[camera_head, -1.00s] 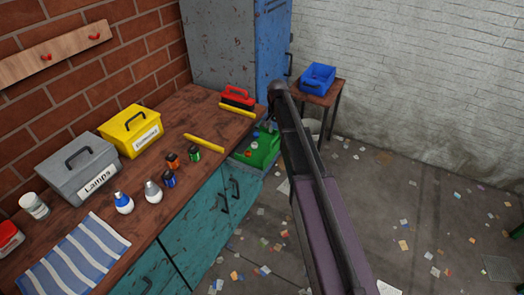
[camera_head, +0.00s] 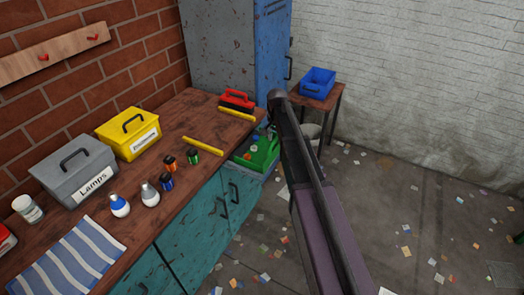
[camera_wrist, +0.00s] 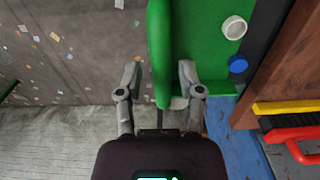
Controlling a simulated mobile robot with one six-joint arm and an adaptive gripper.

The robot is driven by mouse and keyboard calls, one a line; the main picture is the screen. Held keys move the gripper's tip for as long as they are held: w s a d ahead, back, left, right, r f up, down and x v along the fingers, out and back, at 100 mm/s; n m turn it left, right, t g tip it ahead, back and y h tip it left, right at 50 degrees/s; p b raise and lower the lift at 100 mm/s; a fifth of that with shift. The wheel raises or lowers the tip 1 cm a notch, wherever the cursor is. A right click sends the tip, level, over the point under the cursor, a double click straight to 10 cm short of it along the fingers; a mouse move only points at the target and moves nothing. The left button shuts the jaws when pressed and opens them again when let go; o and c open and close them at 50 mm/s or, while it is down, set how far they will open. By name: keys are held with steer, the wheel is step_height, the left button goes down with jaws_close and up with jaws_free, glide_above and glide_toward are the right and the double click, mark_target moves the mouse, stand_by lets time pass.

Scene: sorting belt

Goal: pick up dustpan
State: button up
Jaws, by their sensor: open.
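The green dustpan (camera_head: 260,157) sits beside the far end of the workbench, lower than its top, with white and blue caps in it. In the wrist view the dustpan (camera_wrist: 200,38) fills the top centre, and its raised green edge or handle lies between my fingers. My gripper (camera_wrist: 160,72) is open, with one finger on each side of that green part; I cannot tell whether either finger touches it. In the head view my arm covers part of the dustpan and hides my gripper.
The workbench (camera_head: 195,117) holds a red brush (camera_head: 237,101), yellow sticks, small cans, bulbs, a yellow box (camera_head: 129,132) and a grey box (camera_head: 73,170). A blue bin (camera_head: 318,82) stands on a stool behind my arm. The floor at right is open, with scattered scraps.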

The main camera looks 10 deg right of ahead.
steer(key=shift+s+a+f+b, duration=0.1)
steer(key=shift+a+f+b, duration=0.05)
steer(key=shift+f+b, duration=1.1)
steer(key=shift+a+f+b, duration=0.1)
steer(key=shift+f+b, duration=1.05)
steer(key=shift+f, duration=0.15)
jaws_close()
